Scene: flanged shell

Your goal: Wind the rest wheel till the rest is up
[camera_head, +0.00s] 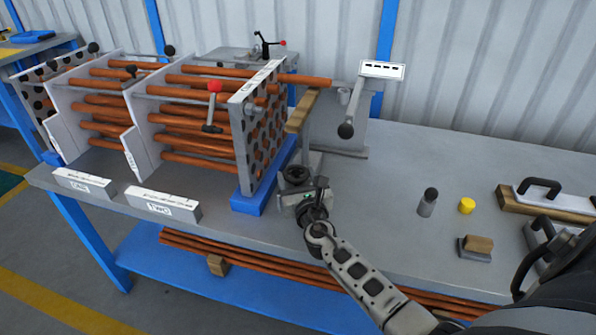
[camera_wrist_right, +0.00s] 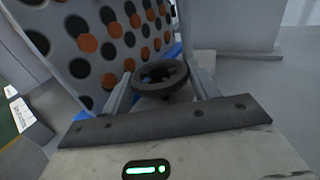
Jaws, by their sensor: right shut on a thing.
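The rest wheel (camera_wrist_right: 150,74) is a dark round handwheel between the fingers of my right gripper (camera_wrist_right: 162,85) in the wrist view. The gripper is shut on it. In the head view the wheel (camera_head: 297,174) sits low at the foot of the rest's post, at the bench's front half, with my right gripper (camera_head: 298,188) at it. The rest (camera_head: 302,110) has a wooden top on a grey post, beside the shell's right end plate (camera_head: 240,140). A copper tube (camera_head: 305,80) sticks out of that plate above the wooden top. My left gripper is not in view.
A grey stand with a black-knobbed lever and white label (camera_head: 382,70) is behind the rest. A grey peg (camera_head: 427,203), yellow cap (camera_head: 466,206) and small wooden-topped block (camera_head: 476,246) stand at the right. Bare bench lies between. Plates ONE and TWO (camera_head: 162,204) are at the front left.

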